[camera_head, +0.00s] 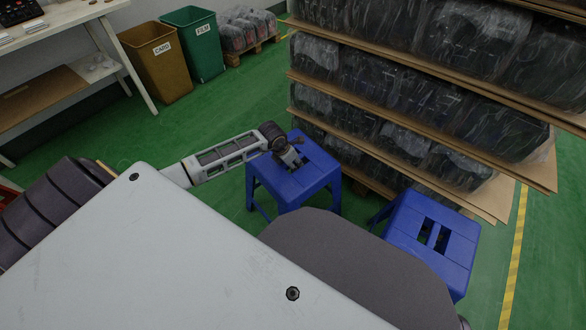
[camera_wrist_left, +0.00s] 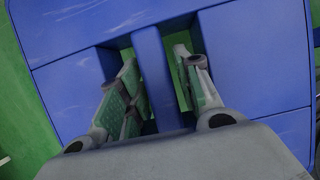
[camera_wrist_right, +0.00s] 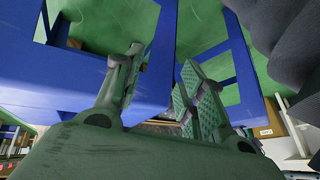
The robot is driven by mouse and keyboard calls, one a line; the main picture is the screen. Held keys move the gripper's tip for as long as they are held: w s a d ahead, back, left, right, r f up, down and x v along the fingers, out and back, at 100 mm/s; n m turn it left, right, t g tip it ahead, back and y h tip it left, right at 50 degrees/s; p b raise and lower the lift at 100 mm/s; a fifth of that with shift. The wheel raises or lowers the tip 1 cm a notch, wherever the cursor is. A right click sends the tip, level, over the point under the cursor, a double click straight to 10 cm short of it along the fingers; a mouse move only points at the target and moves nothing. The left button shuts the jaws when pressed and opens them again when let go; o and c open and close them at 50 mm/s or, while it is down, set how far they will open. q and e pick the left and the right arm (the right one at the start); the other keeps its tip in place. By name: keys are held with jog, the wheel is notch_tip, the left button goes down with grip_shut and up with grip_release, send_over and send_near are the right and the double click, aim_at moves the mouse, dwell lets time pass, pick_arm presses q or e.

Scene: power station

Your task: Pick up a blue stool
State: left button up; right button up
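Two blue stools stand on the green floor in the head view, a left one (camera_head: 312,178) and a right one (camera_head: 402,228). My left gripper (camera_head: 294,163) is at the seat of the left stool, pointing down. In the left wrist view my left gripper (camera_wrist_left: 160,85) is open, its fingers at the two seat slots, on either side of the central bar (camera_wrist_left: 152,65). Gaps show beside the bar. My right gripper (camera_wrist_right: 160,85) is open in the right wrist view. A blue stool panel (camera_wrist_right: 160,60) shows between or behind its fingers; contact is unclear. The head view does not show this gripper.
A rack of wrapped dark goods (camera_head: 395,90) on cardboard layers stands close behind the stools. A brown bin (camera_head: 155,65) and a green bin (camera_head: 195,50) stand at the back, beside a white table (camera_head: 75,20). Green floor is free between bins and left stool.

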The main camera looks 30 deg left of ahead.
pick_arm(q)
jog(key=shift+f, duration=0.15)
dwell(0.3)
grip_shut()
jog(key=shift+w, duration=0.1)
dwell(0.4)
